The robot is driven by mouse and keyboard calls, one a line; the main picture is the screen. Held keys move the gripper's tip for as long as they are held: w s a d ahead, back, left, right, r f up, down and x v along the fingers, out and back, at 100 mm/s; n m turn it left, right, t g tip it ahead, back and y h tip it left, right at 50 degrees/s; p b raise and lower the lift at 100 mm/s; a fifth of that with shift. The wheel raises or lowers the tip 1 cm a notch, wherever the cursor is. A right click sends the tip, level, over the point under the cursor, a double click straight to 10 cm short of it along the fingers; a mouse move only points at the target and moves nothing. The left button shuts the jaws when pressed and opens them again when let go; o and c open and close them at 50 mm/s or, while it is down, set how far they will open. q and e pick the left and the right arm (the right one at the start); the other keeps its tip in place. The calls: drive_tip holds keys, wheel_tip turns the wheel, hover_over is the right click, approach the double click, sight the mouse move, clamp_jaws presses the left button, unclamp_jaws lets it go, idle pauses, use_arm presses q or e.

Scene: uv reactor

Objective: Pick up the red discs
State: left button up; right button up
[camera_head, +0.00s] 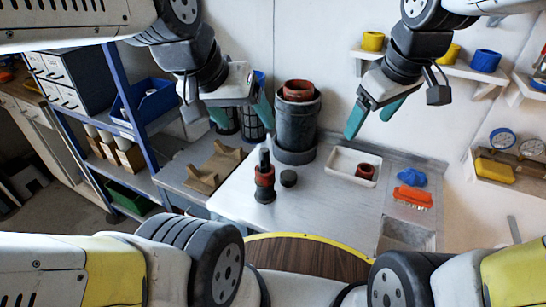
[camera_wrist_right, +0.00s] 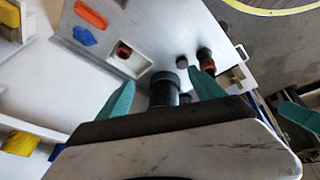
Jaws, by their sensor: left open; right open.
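Red disc-like parts (camera_head: 264,177) sit around a dark upright post (camera_head: 264,157) on the metal table; they also show in the right wrist view (camera_wrist_right: 207,65). A red ring (camera_head: 366,171) lies in a white tray (camera_head: 338,179), also seen in the right wrist view (camera_wrist_right: 123,50). Another red ring-shaped part (camera_head: 298,89) tops the tall dark cylinder (camera_head: 296,125). My left gripper (camera_head: 243,112) is open and empty, left of that cylinder. My right gripper (camera_head: 368,122) is open and empty, above and behind the tray. Whether the red parts on the post are separate discs is unclear.
A small black puck (camera_head: 288,177) lies beside the post. A blue lump (camera_head: 412,177) and orange brush (camera_head: 412,197) lie at the right. A brown stand (camera_head: 214,166) is at the left, near a blue-framed shelf (camera_head: 119,83). The table's front middle is clear.

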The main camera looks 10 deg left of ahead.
sight(266, 149)
drive_tip(key=w+a+f+n+g, duration=0.1)
drive_tip(key=w+a+f+n, duration=0.2)
drive_tip(key=a+f+n, duration=0.3)
drive_tip(key=w+a+f+n+g, duration=0.1)
drive_tip(key=w+a+f+n, duration=0.2)
drive_tip(key=a+f+n, duration=0.3)
drive_tip(key=w+a+f+n+g+h, duration=0.1)
drive_tip(key=w+a+f+n+g, duration=0.1)
drive_tip(key=a+f+n, duration=0.4)
drive_tip(key=shift+w+a+n, duration=0.25)
drive_tip(key=shift+a+n, duration=0.1)
drive_tip(key=shift+a, duration=0.55)
drive_tip(key=shift+w+a+n, duration=0.3)
drive_tip(key=shift+a, duration=0.6)
drive_tip(key=shift+w+a+n, duration=0.25)
drive_tip(key=shift+a+n, duration=0.1)
drive_tip(key=shift+a, duration=0.55)
drive_tip(key=shift+a+f, duration=0.15)
drive_tip(key=shift+f, duration=0.1)
wheel_tip(266, 149, down, 8)
drive_tip(key=shift+r, duration=0.25)
drive_tip(key=c, duration=1.4)
drive_tip(key=shift+c, duration=0.2)
drive_tip(key=shift+r, duration=0.15)
